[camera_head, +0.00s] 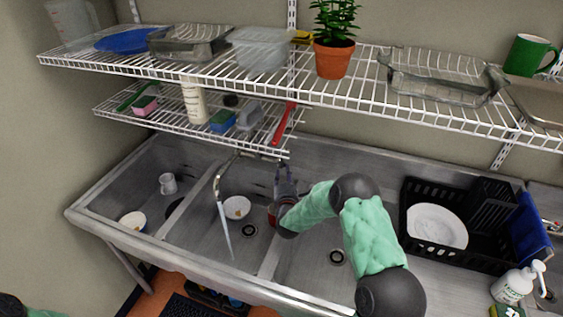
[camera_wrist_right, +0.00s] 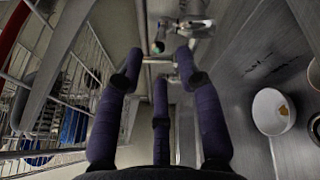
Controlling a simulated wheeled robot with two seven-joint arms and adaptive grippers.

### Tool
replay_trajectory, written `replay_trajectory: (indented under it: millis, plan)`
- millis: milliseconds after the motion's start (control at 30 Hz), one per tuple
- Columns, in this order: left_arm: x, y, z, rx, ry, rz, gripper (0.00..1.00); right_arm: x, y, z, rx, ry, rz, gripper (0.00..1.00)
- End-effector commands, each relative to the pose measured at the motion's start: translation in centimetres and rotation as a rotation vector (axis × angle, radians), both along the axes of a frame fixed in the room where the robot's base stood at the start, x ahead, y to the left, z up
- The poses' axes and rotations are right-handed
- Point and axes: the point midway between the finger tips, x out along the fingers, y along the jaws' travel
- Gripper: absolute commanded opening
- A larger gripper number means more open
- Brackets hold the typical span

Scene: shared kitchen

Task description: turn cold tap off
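The metal tap (camera_head: 217,182) arches over the middle basin, and a stream of water (camera_head: 226,235) runs from its spout. Its base and handles are largely hidden by the lower wire shelf. The wrist view shows metal tap parts (camera_wrist_right: 190,25) ahead of the fingers, with a small greenish spot; I cannot tell which handle is the cold one. My right gripper (camera_head: 281,171) points toward the wall below the shelf, right of the spout. In the wrist view its dark fingers (camera_wrist_right: 157,68) are spread, with no object clearly held. My left gripper is out of view.
The lower wire shelf (camera_head: 170,125) hangs close above my right gripper, with a red-handled item (camera_head: 284,124) near its end. A white bowl (camera_head: 237,204) lies in the middle basin. A black dish rack (camera_head: 412,222) stands right of my right arm.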

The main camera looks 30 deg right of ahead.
Motion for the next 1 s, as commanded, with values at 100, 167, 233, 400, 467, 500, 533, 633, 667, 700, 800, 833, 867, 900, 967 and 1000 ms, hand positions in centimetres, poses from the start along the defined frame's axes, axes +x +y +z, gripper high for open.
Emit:
replay_trajectory:
  millis: [100,167,233,400,467,500,533,633,667,700,800,833,867,900,967,1000]
  plan:
    - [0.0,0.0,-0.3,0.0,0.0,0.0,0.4,2.0,-1.0,-0.1,0.001,-0.001,0.001,0.36]
    - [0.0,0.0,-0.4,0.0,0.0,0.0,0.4,3.0,-1.5,-0.2,0.001,-0.001,0.001,0.36]
    - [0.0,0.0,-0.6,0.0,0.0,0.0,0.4,4.0,-2.1,-0.2,0.001,-0.001,0.001,0.36]
    - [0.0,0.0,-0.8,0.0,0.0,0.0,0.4,6.0,-3.1,-0.1,0.001,-0.002,0.001,0.36]
    - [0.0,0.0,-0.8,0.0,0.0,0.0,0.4,6.4,-3.3,-0.1,0.001,0.001,0.002,0.36]
    - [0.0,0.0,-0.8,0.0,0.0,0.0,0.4,6.6,-3.4,-0.2,0.002,0.001,0.001,0.36]
    - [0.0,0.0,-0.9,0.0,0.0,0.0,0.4,6.8,-3.5,-0.1,0.001,0.001,0.002,0.36]
    - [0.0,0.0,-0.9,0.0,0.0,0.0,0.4,7.1,-3.6,0.0,0.002,-0.001,0.001,0.36]
    - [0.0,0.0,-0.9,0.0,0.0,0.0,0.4,7.1,-3.7,0.0,0.002,-0.001,0.001,0.36]
    - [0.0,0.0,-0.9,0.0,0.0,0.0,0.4,7.1,-3.7,0.0,0.002,0.0,0.001,0.36]
    - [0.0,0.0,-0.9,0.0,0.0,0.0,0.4,7.1,-3.7,0.0,0.002,0.0,0.001,0.36]
    - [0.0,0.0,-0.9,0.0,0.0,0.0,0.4,7.1,-3.7,0.0,0.002,0.0,0.002,0.36]
    - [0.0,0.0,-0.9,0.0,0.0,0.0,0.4,7.1,-3.7,0.0,0.002,0.0,0.001,0.36]
    - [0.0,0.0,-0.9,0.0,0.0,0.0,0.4,7.1,-3.6,0.0,0.002,0.0,0.002,0.31]
    - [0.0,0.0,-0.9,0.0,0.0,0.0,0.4,7.1,-3.6,0.0,0.002,0.0,0.002,0.14]
    - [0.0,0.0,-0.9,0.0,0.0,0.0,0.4,7.1,-3.6,0.0,0.002,0.0,0.002,0.02]
